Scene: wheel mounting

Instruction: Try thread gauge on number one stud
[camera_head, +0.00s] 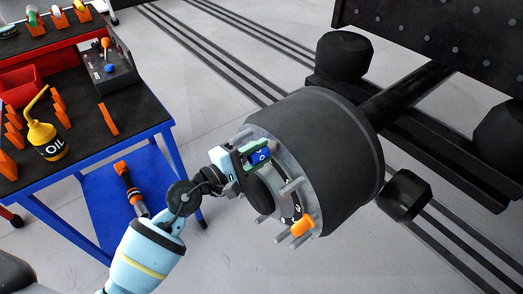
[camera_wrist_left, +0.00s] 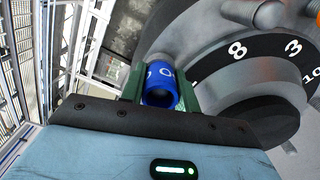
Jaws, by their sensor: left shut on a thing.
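The blue thread gauge (camera_head: 261,156) is a short tube with white marks. My left gripper (camera_head: 250,158) is shut on it at the upper face of the wheel hub (camera_head: 318,150). In the left wrist view the gauge (camera_wrist_left: 160,88) sits between green fingers, its dark open end toward the camera. A grey stud (camera_wrist_left: 160,59) shows just beyond it; I cannot tell whether the gauge is around it or only in front. Several studs (camera_head: 291,187) stick out around a black number ring (camera_wrist_left: 262,50); 8, 3 and 10 are readable. My right gripper is out of view.
An orange piece (camera_head: 303,224) sits at a lower stud. Dark axle parts (camera_head: 405,95) lie behind the hub. Floor below the hub is clear.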

